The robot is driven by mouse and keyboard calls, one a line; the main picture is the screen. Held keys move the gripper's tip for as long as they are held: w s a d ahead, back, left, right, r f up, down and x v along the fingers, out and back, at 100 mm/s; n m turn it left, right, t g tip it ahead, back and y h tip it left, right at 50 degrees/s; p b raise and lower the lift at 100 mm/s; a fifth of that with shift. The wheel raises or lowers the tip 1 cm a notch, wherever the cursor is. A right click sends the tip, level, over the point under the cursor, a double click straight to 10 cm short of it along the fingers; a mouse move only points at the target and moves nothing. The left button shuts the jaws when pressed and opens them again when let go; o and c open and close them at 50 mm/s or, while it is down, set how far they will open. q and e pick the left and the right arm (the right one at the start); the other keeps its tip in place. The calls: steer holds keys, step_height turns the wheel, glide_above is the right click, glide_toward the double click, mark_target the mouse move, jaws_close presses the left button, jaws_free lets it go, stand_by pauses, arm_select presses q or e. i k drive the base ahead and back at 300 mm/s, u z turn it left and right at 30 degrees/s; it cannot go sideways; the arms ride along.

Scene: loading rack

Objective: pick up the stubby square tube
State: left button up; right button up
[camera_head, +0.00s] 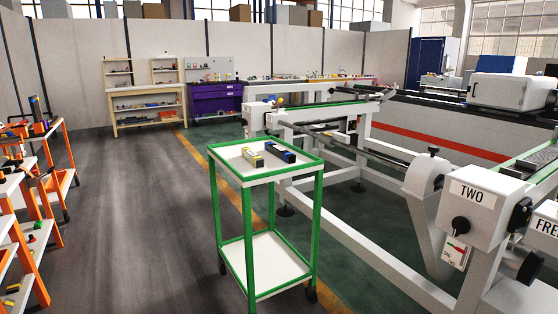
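Two short block-like pieces lie side by side on the top tray of a green-framed cart (228,162). One is a pale grey and yellow piece (252,157) on the left. Neither of my grippers is in view, and nothing touches the two pieces.
Open dark floor (140,220) lies left of the cart. An orange rack (62,160) with tools stands at the far left. A large grey machine frame marked TWO (476,198) fills the right. A purple workbench (216,100) stands at the back.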

mark_target(284, 155)
steer(key=u, duration=1)
steer(key=i, duration=0.8)
steer(key=u, duration=0.7)
steer(key=i, duration=1.95)
steer(key=z, duration=1.45)
steer(key=i, duration=0.9)
steer(key=z, duration=0.9)
